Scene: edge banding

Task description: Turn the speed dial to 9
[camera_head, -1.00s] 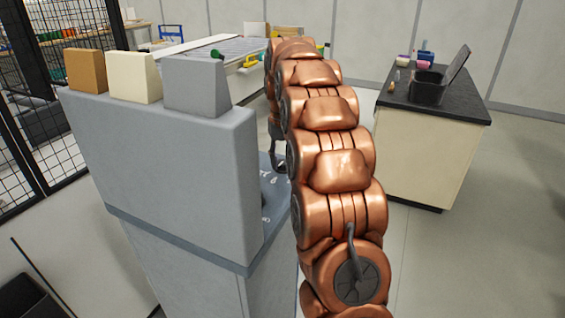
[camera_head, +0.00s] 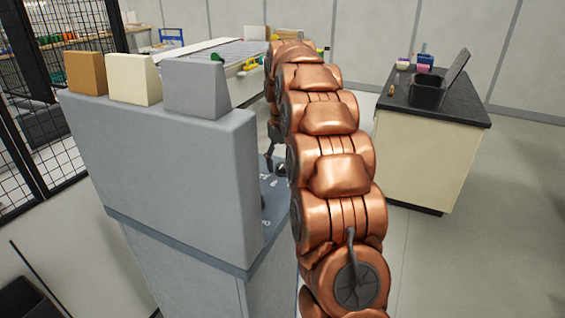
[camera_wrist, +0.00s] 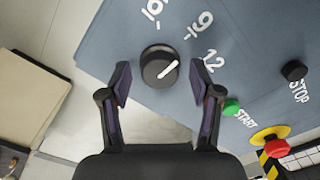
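The speed dial (camera_wrist: 160,67) is a round black knob with a white pointer line, on a blue-grey panel (camera_wrist: 120,30). In the wrist view its pointer aims up and right, between the printed 9 (camera_wrist: 203,22) and 12 (camera_wrist: 210,60); the exact setting is hard to read. My gripper (camera_wrist: 160,64) is open, with one dark finger left of the dial and one right. Gaps show between the knob and both fingers.
A green START button (camera_wrist: 231,107), a black STOP button (camera_wrist: 294,71) and a red emergency button (camera_wrist: 277,149) lie right of the dial. A black-topped cabinet (camera_head: 425,150) with an open black box (camera_head: 430,90) stands at right. Mesh fencing is at left.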

